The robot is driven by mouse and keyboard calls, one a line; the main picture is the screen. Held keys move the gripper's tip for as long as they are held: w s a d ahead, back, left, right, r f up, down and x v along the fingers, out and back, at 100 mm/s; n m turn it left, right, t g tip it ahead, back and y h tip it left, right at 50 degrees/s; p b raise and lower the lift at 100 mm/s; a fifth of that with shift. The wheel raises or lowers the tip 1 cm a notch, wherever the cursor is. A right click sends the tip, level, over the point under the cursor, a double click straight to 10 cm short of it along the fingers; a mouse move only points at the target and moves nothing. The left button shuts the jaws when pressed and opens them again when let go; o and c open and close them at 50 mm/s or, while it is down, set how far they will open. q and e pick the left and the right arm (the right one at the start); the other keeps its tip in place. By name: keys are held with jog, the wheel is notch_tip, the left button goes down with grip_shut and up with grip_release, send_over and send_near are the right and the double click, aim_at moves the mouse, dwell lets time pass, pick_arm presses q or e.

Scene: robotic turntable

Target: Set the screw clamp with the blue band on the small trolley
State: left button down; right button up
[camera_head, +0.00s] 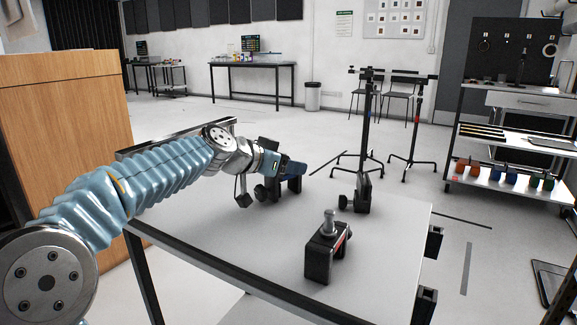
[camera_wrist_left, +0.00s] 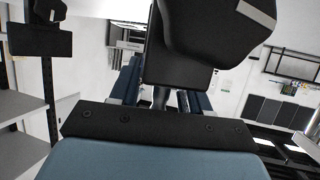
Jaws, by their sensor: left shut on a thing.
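My left gripper (camera_head: 283,172) is over the far part of a grey-topped table (camera_head: 240,243). It is shut on a dark screw clamp (camera_head: 268,192) with a round black knob. Blue shows beside this clamp, but I cannot tell whether it is a band or the gripper's fingers. In the left wrist view, a large dark body (camera_wrist_left: 180,75) fills the space between the blue fingers. A second dark clamp (camera_head: 361,194) stands on the table to the right, its band not visible. A third clamp (camera_head: 318,262), with a metal top and a red mark, stands nearer. My right gripper is not in view.
A shelved stand (camera_head: 500,182) at the right holds several small coloured items; I cannot tell whether it is the small trolley. Black stands (camera_head: 364,130) rise behind the table. A wooden cabinet (camera_head: 70,120) is at the left. The table's near left part is clear.

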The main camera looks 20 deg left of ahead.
pick_arm(q)
jog(key=shift+f, duration=0.1)
jog(key=c, duration=0.5)
grip_release()
jog(key=b+v, duration=0.1)
jog(key=v, duration=1.1)
jog(key=shift+a, duration=0.1)
